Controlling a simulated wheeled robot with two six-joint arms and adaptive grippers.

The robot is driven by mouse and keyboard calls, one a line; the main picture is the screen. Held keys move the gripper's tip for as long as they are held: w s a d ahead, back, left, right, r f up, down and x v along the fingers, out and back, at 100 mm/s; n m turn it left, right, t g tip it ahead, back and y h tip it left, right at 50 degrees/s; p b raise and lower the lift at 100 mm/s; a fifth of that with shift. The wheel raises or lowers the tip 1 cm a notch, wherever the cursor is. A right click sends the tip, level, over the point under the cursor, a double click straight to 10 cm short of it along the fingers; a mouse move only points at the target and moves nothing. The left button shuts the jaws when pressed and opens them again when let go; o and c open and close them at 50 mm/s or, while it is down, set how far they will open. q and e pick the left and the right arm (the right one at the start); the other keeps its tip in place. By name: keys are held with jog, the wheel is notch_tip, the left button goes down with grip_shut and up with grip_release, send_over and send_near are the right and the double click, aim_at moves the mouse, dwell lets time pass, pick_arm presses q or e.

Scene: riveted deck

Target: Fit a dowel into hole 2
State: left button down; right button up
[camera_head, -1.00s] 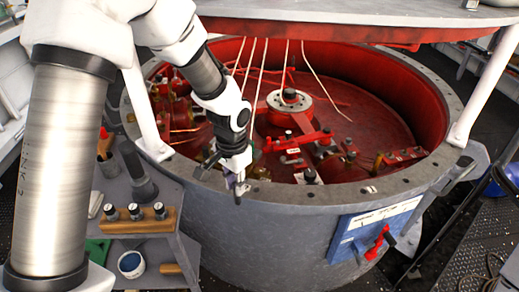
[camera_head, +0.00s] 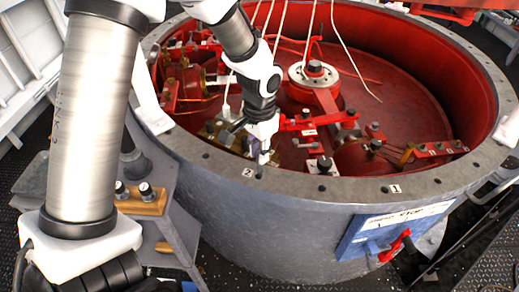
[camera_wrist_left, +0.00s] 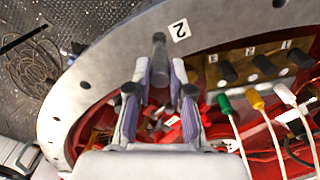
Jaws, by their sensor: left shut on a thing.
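My left gripper (camera_head: 262,159) is shut on a dark dowel (camera_head: 260,172) over the grey rim of the drum (camera_head: 350,190). The dowel (camera_wrist_left: 159,48) also shows between the fingers (camera_wrist_left: 157,88) in the left wrist view, its end over the rim beside the white label 2 (camera_wrist_left: 179,30). This label (camera_head: 248,172) is just left of the dowel in the head view. Hole 2 itself is not visible; I cannot tell whether the dowel's end is in it or above it. My right gripper is not in view.
A wooden rack (camera_head: 141,206) with dark-topped dowels stands at the left, partly behind my arm. A blue panel with a red handle (camera_head: 394,246) is on the drum's front. Red machinery and pale cords fill the drum. Label 1 (camera_head: 395,189) is farther right on the rim.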

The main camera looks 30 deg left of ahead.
aim_at(258, 167)
pick_arm(q)
jog(key=shift+s+f, duration=0.1)
jog(key=shift+s, duration=0.05)
dwell(0.4)
jog(key=shift+s+p, duration=0.15)
jog(key=shift+p, duration=0.2)
jog(key=shift+f+b, duration=0.95)
jog(key=shift+f, duration=0.85)
dwell(0.8)
jog(key=c, duration=1)
grip_release()
jog(key=shift+o, duration=0.2)
